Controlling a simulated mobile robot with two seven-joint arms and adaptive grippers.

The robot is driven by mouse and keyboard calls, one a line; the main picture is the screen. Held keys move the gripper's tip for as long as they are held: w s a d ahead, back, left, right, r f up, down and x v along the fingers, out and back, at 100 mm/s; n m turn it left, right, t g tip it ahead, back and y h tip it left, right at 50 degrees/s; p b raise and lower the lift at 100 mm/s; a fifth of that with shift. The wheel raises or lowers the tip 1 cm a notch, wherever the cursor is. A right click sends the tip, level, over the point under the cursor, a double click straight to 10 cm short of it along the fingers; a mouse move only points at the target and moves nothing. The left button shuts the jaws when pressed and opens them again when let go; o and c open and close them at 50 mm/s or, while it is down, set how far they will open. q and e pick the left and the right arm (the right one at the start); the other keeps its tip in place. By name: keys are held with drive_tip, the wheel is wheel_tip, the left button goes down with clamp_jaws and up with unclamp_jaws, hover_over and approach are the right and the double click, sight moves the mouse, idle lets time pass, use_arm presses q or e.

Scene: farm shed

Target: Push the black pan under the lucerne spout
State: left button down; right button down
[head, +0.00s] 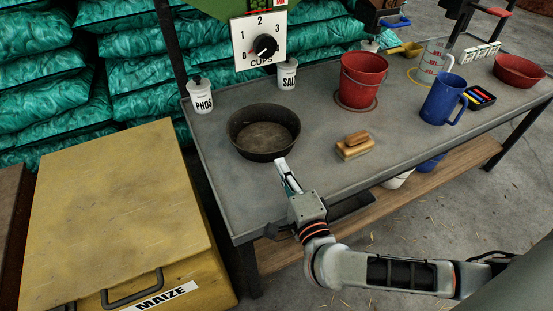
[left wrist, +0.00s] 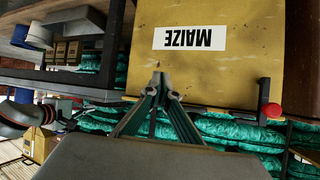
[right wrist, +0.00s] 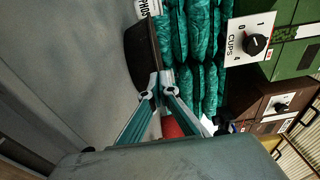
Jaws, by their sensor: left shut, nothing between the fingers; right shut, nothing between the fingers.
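The black pan (head: 264,146) is a round, shallow dark dish upright on the grey bench, left of its middle. It also shows side-on in the right wrist view (right wrist: 140,52). My right gripper (head: 281,162) is shut and empty, its tips at the pan's near right side; I cannot tell whether they touch. The right wrist view shows its fingers (right wrist: 157,84) together by the pan. My left gripper (left wrist: 159,76) is shut and empty by the maize bin. A green dispenser (right wrist: 292,65) has a white CUPS dial (head: 259,40). I see no lucerne label or clear spout.
PHOS (head: 202,96) and SALT (head: 287,75) pots stand behind the pan. A red bucket (head: 362,80), wooden brush (head: 354,146) and blue jug (head: 443,99) are to its right. The yellow maize bin (head: 110,210) is left of the bench (head: 225,185).

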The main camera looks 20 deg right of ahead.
drive_tip(key=shift+w+f, duration=0.15)
drive_tip(key=shift+w, duration=0.45)
drive_tip(key=shift+w+d, duration=0.1)
drive_tip(key=shift+w, duration=0.75)
use_arm(q)
drive_tip(key=shift+w+d+r, duration=0.45)
drive_tip(key=shift+w+r, duration=0.05)
drive_tip(key=shift+s, duration=0.1)
use_arm(e)
drive_tip(key=shift+w+r, duration=0.2)
drive_tip(key=shift+w, duration=0.05)
drive_tip(key=w, duration=0.5)
drive_tip(key=shift+w+d+r+p, duration=0.1)
drive_tip(key=shift+d+r+p, duration=0.05)
drive_tip(key=shift+p, duration=0.15)
drive_tip(key=shift+w+f, duration=0.2)
drive_tip(key=shift+w, duration=0.15)
use_arm(q)
drive_tip(key=shift+s+a+f, duration=0.5)
drive_tip(key=shift+a+f, duration=0.15)
drive_tip(key=shift+a, duration=0.05)
drive_tip(key=shift+w, duration=0.1)
